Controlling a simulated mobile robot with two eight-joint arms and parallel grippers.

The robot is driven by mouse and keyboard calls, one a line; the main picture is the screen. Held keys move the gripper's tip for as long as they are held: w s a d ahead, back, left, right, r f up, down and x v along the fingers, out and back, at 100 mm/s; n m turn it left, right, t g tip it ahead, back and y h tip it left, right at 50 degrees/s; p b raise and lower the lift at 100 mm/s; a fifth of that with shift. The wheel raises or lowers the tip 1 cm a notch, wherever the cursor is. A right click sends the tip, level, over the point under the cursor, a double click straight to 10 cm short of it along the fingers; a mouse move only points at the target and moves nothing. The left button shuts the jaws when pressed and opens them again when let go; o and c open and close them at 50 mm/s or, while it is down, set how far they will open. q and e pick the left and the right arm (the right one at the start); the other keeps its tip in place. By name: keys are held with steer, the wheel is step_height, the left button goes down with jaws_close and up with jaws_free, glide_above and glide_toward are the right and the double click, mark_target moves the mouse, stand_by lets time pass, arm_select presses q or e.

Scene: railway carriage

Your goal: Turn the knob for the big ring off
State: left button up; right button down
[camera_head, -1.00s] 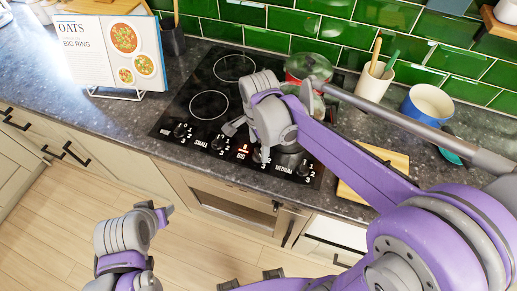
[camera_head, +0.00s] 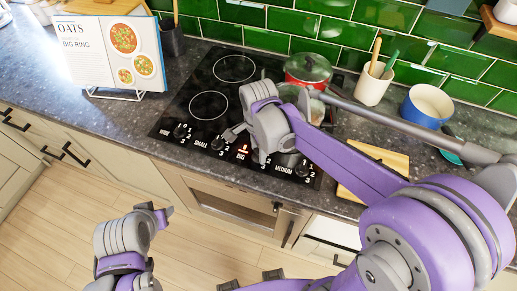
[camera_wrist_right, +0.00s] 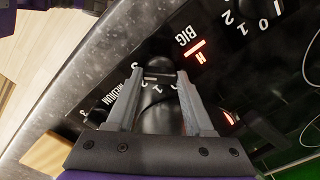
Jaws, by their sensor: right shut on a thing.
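The big ring's knob (camera_wrist_right: 158,75) is on the hob's front edge beside the "BIG" label, and number marks show around it. My right gripper (camera_wrist_right: 159,80) is shut on this knob, one finger on each side. In the head view, my right gripper (camera_head: 258,150) largely hides it. A red indicator (camera_head: 243,149) beside the knob is lit; it also shows in the wrist view (camera_wrist_right: 195,50). My left gripper (camera_head: 163,215) hangs low over the floor, away from the hob. Its fingers are too unclear to tell open or shut.
The black hob (camera_head: 205,80) carries a red lidded pot (camera_head: 307,70). The small knob (camera_head: 217,143) and medium knob (camera_head: 303,169) flank the big one. A recipe book (camera_head: 110,55) reads "OATS, BIG RING". A cutting board (camera_head: 385,160), utensil cup (camera_head: 372,86) and blue pot (camera_head: 425,107) stand right.

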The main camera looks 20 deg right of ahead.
arm_select(q)
steer(key=shift+s+f, duration=0.1)
steer(key=shift+f, duration=0.05)
arm_select(e)
steer(key=shift+n, duration=0.3)
steer(key=n, duration=0.2)
steer(key=shift+n+b, duration=0.3)
steer(key=shift+b, duration=0.1)
steer(key=n, duration=0.2)
steer(key=shift+n+b, duration=0.3)
steer(key=shift+n, duration=0.1)
steer(key=n, duration=0.3)
steer(key=shift+n+b, duration=0.3)
steer(key=n, duration=0.3)
steer(key=shift+n, duration=0.3)
steer(key=n, duration=0.3)
steer(key=shift+n+b, duration=0.3)
steer(key=shift+b, duration=0.1)
steer(key=n, duration=0.3)
steer(key=shift+n, duration=0.4)
arm_select(q)
steer(key=f, duration=0.1)
steer(key=s+f, duration=0.1)
steer(key=f, duration=0.2)
steer(key=shift+s+f+b, duration=0.35)
steer(key=shift+s+b, duration=0.05)
arm_select(e)
steer(key=n, duration=0.6)
steer(key=shift+n, duration=0.3)
